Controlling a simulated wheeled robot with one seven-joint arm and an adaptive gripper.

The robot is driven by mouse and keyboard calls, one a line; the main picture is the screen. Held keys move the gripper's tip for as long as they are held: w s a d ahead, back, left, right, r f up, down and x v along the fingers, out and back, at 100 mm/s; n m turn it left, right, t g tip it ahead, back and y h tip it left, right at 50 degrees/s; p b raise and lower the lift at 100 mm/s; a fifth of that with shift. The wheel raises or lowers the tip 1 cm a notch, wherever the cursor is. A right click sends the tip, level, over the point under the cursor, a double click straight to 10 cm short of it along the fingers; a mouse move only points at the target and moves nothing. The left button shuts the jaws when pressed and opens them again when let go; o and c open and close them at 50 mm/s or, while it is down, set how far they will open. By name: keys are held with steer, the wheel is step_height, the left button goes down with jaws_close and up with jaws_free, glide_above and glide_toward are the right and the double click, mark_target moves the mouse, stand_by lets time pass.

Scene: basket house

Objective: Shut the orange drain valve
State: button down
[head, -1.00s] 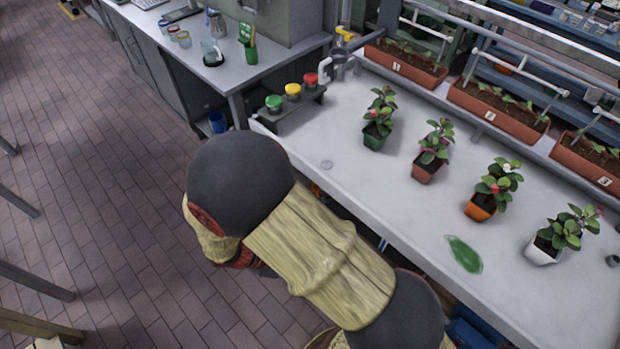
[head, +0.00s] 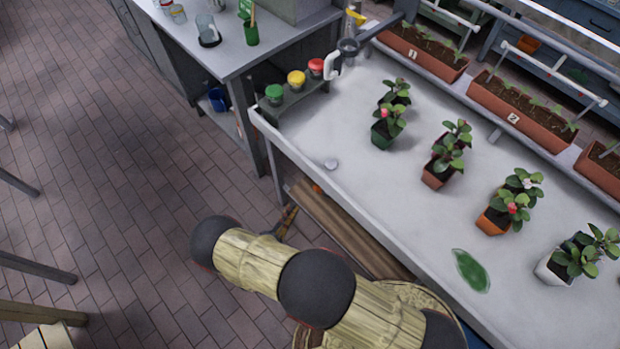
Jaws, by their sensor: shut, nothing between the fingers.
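My gripper (head: 289,216) is small and partly hidden behind my arm. It is shut and empty, in front of the bench, a little below and left of the valve in the picture. It appears apart from the valve.
A wooden board (head: 345,228) lies underneath. A blue bucket (head: 218,99) stands beyond.

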steer(key=w+d+r+m+t+b, duration=0.1)
steer(key=w+r+m+b, duration=0.15)
steer(key=w, duration=0.85)
steer(key=shift+y, duration=0.4)
steer(key=s+d, duration=0.2)
steer(key=d, duration=0.1)
steer(key=shift+s+f, duration=0.2)
steer(key=shift+s, duration=0.15)
